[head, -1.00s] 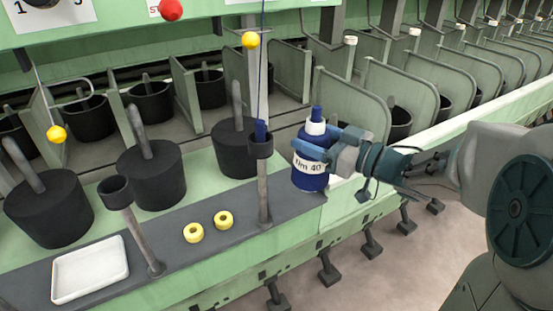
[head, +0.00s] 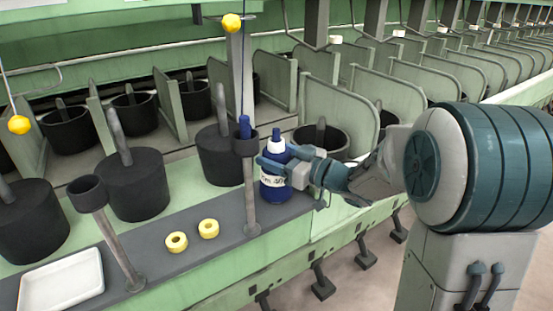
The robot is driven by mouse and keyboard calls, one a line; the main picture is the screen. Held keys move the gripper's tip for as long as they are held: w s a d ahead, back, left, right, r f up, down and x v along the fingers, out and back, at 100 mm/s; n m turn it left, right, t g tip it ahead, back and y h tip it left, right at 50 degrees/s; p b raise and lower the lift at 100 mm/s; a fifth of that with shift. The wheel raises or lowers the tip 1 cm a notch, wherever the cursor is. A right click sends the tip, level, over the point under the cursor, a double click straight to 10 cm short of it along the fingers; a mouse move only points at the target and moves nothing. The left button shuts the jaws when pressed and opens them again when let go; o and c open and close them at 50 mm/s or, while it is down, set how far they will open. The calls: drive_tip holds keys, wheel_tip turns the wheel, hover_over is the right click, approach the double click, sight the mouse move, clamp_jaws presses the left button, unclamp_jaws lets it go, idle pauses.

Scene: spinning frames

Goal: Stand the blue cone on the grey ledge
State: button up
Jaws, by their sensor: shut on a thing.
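The blue cone (head: 272,187) has a white band near its blue tip and a white label on its side. My gripper (head: 277,160) is shut on its upper part and holds it upright. The cone is over the right end of the grey ledge (head: 217,250), just right of and behind a post with a dark cup. Its base looks very close to the ledge surface; I cannot tell whether it touches. The fingers partly cover the cone's upper part and label.
On the ledge are two yellow rings (head: 208,229), a white tray (head: 62,281), a left cupped post (head: 108,235) and a right cupped post (head: 250,195) holding a small blue piece. Black cylinders (head: 133,185) stand behind. A yellow ball (head: 232,23) hangs above.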

drive_tip(key=shift+r, duration=0.1)
drive_tip(key=shift+f, duration=0.2)
drive_tip(key=o, duration=1.4)
drive_tip(key=shift+r, duration=0.1)
drive_tip(key=shift+s+d+r, duration=0.1)
drive_tip(key=shift+r, duration=0.05)
drive_tip(key=p+v, duration=0.2)
drive_tip(key=v, duration=0.9)
drive_tip(key=shift+s+d, duration=0.25)
drive_tip(key=shift+d, duration=0.1)
